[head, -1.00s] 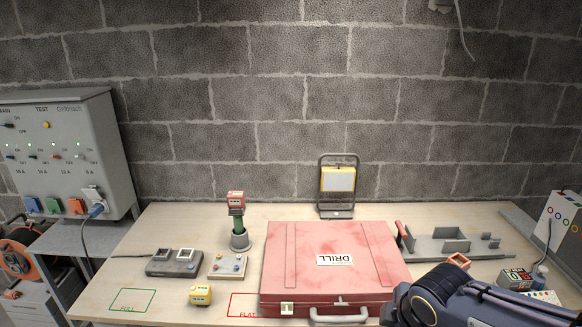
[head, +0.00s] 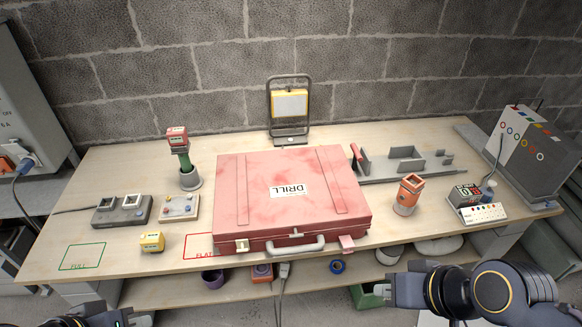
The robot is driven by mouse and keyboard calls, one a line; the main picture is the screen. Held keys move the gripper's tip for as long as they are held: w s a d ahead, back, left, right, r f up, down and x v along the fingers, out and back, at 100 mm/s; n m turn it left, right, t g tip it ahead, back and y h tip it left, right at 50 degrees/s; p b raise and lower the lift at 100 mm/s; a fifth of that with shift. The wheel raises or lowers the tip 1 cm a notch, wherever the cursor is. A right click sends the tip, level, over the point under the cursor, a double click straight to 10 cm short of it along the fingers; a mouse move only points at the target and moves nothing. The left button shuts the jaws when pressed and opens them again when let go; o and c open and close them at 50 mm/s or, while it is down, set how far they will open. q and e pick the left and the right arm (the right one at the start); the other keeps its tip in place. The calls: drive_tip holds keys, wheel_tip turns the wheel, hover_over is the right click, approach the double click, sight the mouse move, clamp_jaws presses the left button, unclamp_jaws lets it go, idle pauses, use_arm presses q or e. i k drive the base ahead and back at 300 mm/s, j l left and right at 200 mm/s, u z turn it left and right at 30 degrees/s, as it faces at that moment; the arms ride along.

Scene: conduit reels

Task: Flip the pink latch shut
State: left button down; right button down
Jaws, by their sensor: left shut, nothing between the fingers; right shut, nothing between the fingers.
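The pink latch (head: 347,243) is on the front face of the closed pink drill case (head: 230,200), right of the grey handle (head: 293,246). It sticks out from the case front, tilted outward. A cream latch (head: 242,245) sits left of the handle, flat against the front. My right gripper (head: 392,290) is shut and empty, in front of the table edge, below and to the right of the pink latch and apart from it. My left gripper (head: 124,316) is shut and only partly in view at the bottom left.
A work lamp (head: 290,105) stands behind. A lower shelf (head: 190,287) holds small items.

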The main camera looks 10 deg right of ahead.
sight(347, 241)
drive_tip(key=i+l, duration=0.5)
drive_tip(key=i, duration=0.2)
drive_tip(key=k+l, duration=0.2)
drive_tip(key=k, duration=0.25)
drive_tip(key=k+l, duration=0.15)
drive_tip(key=k, duration=0.25)
drive_tip(key=k+l, duration=0.2)
drive_tip(key=k, duration=0.25)
drive_tip(key=k+l, duration=0.2)
drive_tip(key=k, duration=0.2)
